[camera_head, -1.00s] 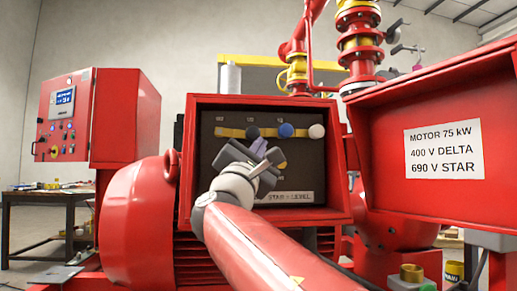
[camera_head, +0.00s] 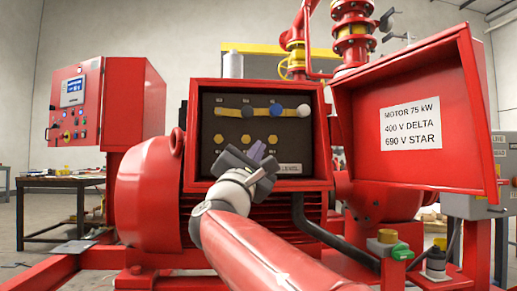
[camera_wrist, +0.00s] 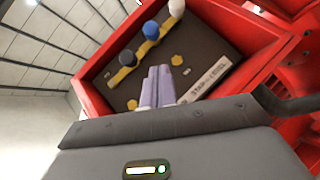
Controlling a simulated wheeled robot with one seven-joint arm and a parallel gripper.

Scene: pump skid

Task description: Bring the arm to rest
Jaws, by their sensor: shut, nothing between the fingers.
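My gripper (camera_head: 257,151) is in front of the lower part of the open red terminal box (camera_head: 329,140) in the head view. Its two pale purple fingers are together with nothing between them; they also show in the wrist view (camera_wrist: 158,86), pointing toward the box. Inside the box, a yellow bar (camera_head: 232,111) runs across the upper row, with a dark knob (camera_head: 247,112), a blue knob (camera_head: 276,111) and a white knob (camera_head: 303,110) along it. The lower row shows yellow hex nuts (camera_head: 273,140). My arm hides part of the box's lower edge.
The box's open red lid (camera_head: 460,120) stands to the right, with a motor label (camera_head: 411,122). A red control cabinet (camera_head: 84,105) stands at the left beside a dark table (camera_head: 62,181). Red pipework (camera_head: 350,30) rises behind. A black cable (camera_head: 325,236) leaves the box's underside.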

